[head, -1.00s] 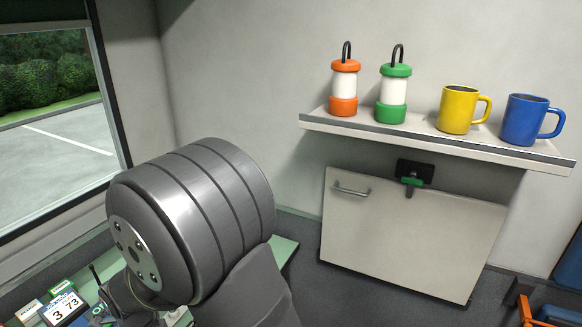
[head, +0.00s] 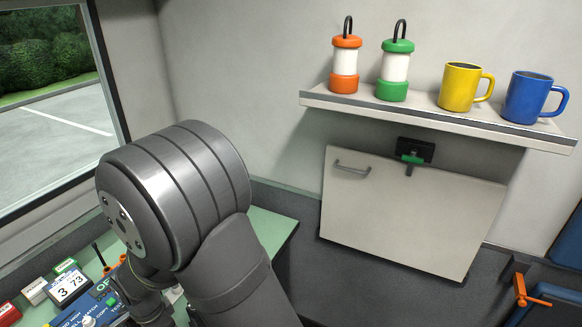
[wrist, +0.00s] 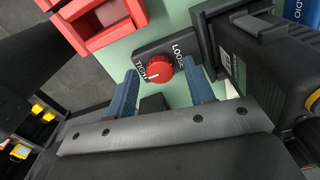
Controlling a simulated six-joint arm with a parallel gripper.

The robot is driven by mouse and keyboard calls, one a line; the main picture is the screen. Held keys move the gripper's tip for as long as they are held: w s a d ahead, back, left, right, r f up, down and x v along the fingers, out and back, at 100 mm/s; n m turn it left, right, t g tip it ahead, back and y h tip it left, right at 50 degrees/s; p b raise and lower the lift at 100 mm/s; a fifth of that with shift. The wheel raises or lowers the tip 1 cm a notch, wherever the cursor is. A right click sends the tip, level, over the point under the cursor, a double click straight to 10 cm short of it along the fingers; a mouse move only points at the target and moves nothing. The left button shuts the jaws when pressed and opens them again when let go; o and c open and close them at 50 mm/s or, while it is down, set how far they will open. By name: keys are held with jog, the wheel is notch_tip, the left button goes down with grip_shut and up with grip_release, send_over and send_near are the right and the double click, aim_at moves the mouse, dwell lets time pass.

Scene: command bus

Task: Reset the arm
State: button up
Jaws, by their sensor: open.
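My arm (head: 175,195) rises from the lower middle of the head view, bent at a large grey joint. Its lower end reaches toward the green desk at the lower left, where my gripper is mostly hidden. In the wrist view my gripper (wrist: 160,71) is open, with two blue fingers apart. A red knob (wrist: 160,70) on a black plate lettered TIGHT and LOOSE shows between and beyond the fingertips. I cannot tell whether the fingers touch it; nothing is seen gripped.
The green desk (head: 272,229) carries a blue control panel (head: 75,312) and a small display (head: 70,285). A red open box (wrist: 106,30) and a black case (wrist: 262,75) flank the gripper. A shelf (head: 430,118) with lanterns and mugs and a white cabinet door (head: 410,215) stand right.

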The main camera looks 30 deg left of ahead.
jog(key=n, duration=0.4)
jog(key=shift+n, duration=0.4)
jog(key=n, duration=0.5)
jog(key=o, duration=1.1)
jog(key=a+r+n, duration=0.1)
jog(key=a+r, duration=0.1)
jog(key=r, duration=0.2)
jog(key=a+r+n, duration=0.2)
jog(key=r, duration=0.2)
jog(key=a+r+n, duration=0.2)
jog(key=r, duration=0.2)
jog(key=shift+w+a+r, duration=0.2)
jog(key=shift+a+r, duration=0.2)
notch_tip(320, 180, up, 12)
jog(key=a+r+n, duration=0.1)
jog(key=a+n, duration=0.1)
jog(key=n, duration=0.3)
jog(key=f, duration=1)
jog(key=shift+s+d+f, duration=0.1)
jog(key=shift+d, duration=0.1)
